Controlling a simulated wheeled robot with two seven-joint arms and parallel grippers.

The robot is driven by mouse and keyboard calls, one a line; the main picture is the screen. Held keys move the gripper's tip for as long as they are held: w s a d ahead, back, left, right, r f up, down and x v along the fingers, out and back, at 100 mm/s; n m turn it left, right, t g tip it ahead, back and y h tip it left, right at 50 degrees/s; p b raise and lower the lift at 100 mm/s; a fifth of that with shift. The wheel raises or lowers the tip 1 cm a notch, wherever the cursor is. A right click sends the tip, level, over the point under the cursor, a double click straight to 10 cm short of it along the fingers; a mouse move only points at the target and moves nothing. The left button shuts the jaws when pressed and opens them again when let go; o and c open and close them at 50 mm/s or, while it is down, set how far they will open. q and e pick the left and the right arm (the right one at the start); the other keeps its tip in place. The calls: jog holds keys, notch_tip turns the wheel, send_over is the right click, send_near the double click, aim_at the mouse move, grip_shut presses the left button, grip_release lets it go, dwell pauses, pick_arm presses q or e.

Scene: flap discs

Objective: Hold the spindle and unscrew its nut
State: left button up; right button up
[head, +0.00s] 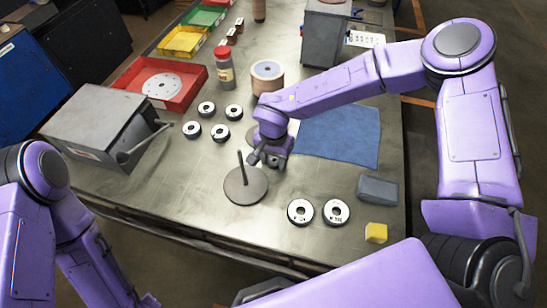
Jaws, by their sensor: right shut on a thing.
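The spindle (246,192) stands on the metal table, a dark round base with a thin upright rod that leans slightly in the picture. My right gripper (254,160) is low over the table, beside the rod at the back right of the base. Its fingers are shut at the rod, though the contact is small and partly hidden by the gripper. I cannot make out the nut. My left arm comes in at the lower left, and its gripper is out of the picture.
Several white-and-black discs (206,109) lie left of my right arm; two more (301,212) lie at the front right. A grey machine box (100,125), red tray (188,92), wooden spool (267,72), blue cloth (345,135), grey block (378,190) and yellow cube (376,233) surround the spindle.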

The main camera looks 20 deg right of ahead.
aim_at(273, 162)
jog(key=shift+s+f, duration=0.1)
jog(key=shift+f, duration=0.15)
jog(key=shift+s+f, duration=0.3)
jog(key=o, duration=1)
jog(key=shift+o, duration=0.9)
jog(key=shift+w+a+f, duration=0.1)
jog(key=shift+a+f, duration=0.1)
jog(key=shift+d, duration=0.1)
notch_tip(273, 162, up, 14)
jog(key=b, duration=0.1)
jog(key=shift+w+f, duration=0.2)
jog(key=shift+w, duration=0.1)
